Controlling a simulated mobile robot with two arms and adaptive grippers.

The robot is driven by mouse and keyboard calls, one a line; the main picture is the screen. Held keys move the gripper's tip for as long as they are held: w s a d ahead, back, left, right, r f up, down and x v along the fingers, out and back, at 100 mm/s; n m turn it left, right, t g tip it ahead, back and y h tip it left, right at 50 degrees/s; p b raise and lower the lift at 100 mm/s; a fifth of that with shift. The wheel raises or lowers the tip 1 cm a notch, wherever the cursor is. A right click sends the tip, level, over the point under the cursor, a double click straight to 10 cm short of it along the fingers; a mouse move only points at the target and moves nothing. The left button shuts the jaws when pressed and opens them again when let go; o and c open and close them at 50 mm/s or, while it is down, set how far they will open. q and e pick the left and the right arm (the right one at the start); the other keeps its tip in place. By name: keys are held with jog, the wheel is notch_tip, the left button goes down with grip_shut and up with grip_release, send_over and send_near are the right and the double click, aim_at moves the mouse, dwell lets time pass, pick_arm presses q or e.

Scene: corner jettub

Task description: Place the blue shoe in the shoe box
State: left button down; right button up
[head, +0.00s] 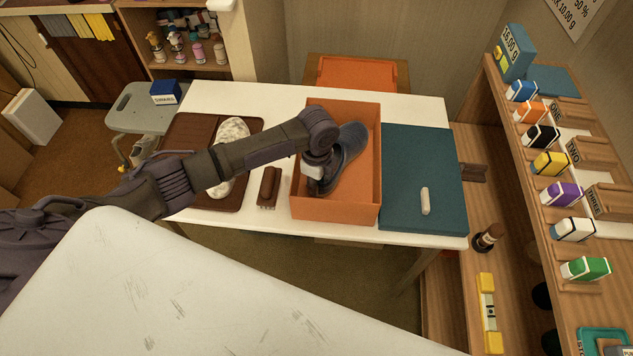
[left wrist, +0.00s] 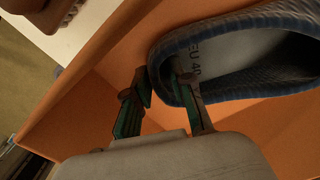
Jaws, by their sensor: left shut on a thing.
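The blue shoe (head: 349,147) is inside the orange shoe box (head: 335,208) on the white table. My left gripper (head: 318,177) reaches down into the box and is shut on the shoe's heel rim. In the left wrist view, one finger of the gripper (left wrist: 168,90) is inside the shoe's opening and the other is outside the heel. The shoe (left wrist: 245,55) shows its pale insole with printed size marks there, and the box's orange wall (left wrist: 75,110) lies beside it. Whether the sole rests on the box floor is hidden. My right gripper is not in view.
A teal lid-like panel (head: 421,165) with a small pale bar (head: 425,201) lies right of the box. A brown brush (head: 268,187) and a dark brown mat (head: 182,145) are left of it. A shelf (head: 530,190) with several coloured boxes stands at the right.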

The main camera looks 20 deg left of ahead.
pick_arm(q)
jog(key=shift+f, duration=0.15)
jog(key=c, duration=1)
grip_release()
notch_tip(320, 180, up, 12)
jog(key=shift+r, duration=0.2)
